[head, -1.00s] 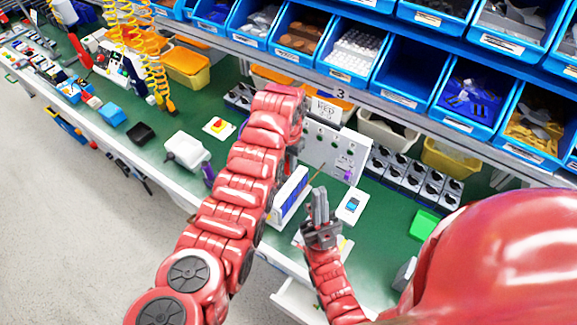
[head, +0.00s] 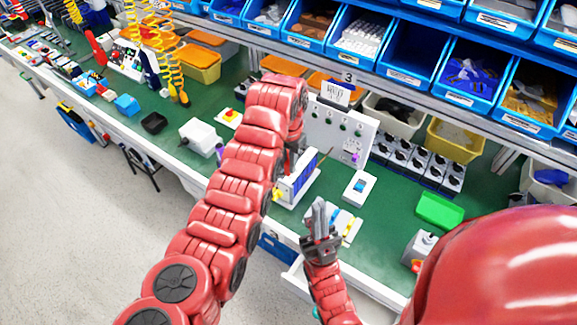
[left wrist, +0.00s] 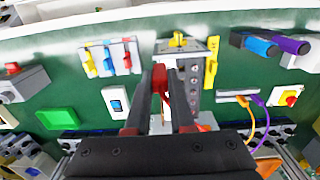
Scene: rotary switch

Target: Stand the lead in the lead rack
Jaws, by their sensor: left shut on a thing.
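My left gripper (left wrist: 161,78) is shut on a slim red thing (left wrist: 162,88), likely the lead, in the left wrist view. In the head view its fingers are mostly hidden behind my left arm. Beside and beyond the held thing, in the left wrist view, is a grey box with a yellow knob (left wrist: 178,40) and a column of round sockets (left wrist: 195,78).
A white box with a blue front (head: 300,180) stands beside my left arm. A white panel (head: 335,128) stands behind it. A small white switch box (head: 360,187) and a green tray (head: 440,211) are to the right. Blue bins (head: 410,52) line the shelf above.

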